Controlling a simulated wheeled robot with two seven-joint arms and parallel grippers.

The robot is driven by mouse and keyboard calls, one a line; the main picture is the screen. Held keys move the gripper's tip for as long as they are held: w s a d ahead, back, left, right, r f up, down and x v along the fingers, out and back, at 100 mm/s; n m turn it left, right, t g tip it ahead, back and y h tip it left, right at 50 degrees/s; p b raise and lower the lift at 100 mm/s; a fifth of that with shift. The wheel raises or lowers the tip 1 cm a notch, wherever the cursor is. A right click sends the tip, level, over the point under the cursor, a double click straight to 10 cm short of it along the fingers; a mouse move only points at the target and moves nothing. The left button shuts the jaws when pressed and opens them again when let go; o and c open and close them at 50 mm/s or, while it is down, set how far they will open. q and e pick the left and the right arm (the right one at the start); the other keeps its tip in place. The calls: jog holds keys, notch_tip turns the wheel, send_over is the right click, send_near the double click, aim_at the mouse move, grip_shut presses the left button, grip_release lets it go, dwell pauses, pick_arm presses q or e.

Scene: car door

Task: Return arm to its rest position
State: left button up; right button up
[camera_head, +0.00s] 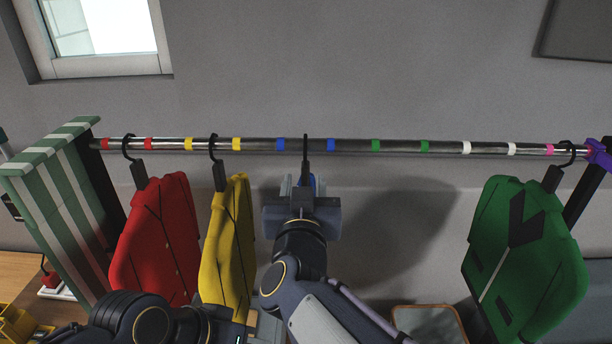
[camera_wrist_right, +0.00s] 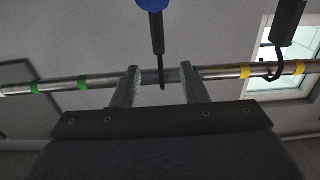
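My right gripper (camera_head: 303,185) is in front of the middle of the clothes rail, just below it. In the right wrist view the gripper (camera_wrist_right: 163,78) is open, with one finger on each side of a black hanger (camera_wrist_right: 158,35) and a gap to both sides. The hanger's hook is at the rail (camera_wrist_right: 60,86), and a blue piece (camera_wrist_right: 152,4) shows at its other end. In the head view this hanger (camera_head: 305,150) is between the two blue bands; the blue item is mostly hidden behind my gripper.
A red garment (camera_head: 155,240) and a yellow garment (camera_head: 226,245) hang close on the left. A green garment (camera_head: 525,260) hangs far right. The rail (camera_head: 420,146) runs across between a striped end stand (camera_head: 55,200) and a dark right post. Space between gripper and green garment is clear.

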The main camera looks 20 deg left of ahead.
jog(key=shift+v, duration=0.8)
jog(key=w+d+f+m+g+y+b, duration=0.1)
jog(key=d+f+g, duration=0.25)
jog(key=d, duration=0.65)
jog(key=w+d+f+m+g+y+b, duration=0.1)
jog(key=w+d+f+m+g, duration=0.2)
jog(key=d, duration=0.8)
jog(key=s+d+f+m+g+h, duration=0.1)
jog(key=s+d+f+g+h, duration=0.1)
jog(key=s+d+f, duration=0.5)
jog(key=s+d+f+g+h+b, duration=0.1)
jog(key=s+d+f, duration=0.6)
jog(key=s, duration=0.8)
jog(key=d+g+h, duration=0.1)
jog(key=d+g, duration=0.1)
jog(key=d, duration=0.1)
jog(key=shift+s+d+f+m, duration=0.25)
jog(key=shift+d+f+m, duration=0.05)
jog(key=shift+d+m, duration=0.1)
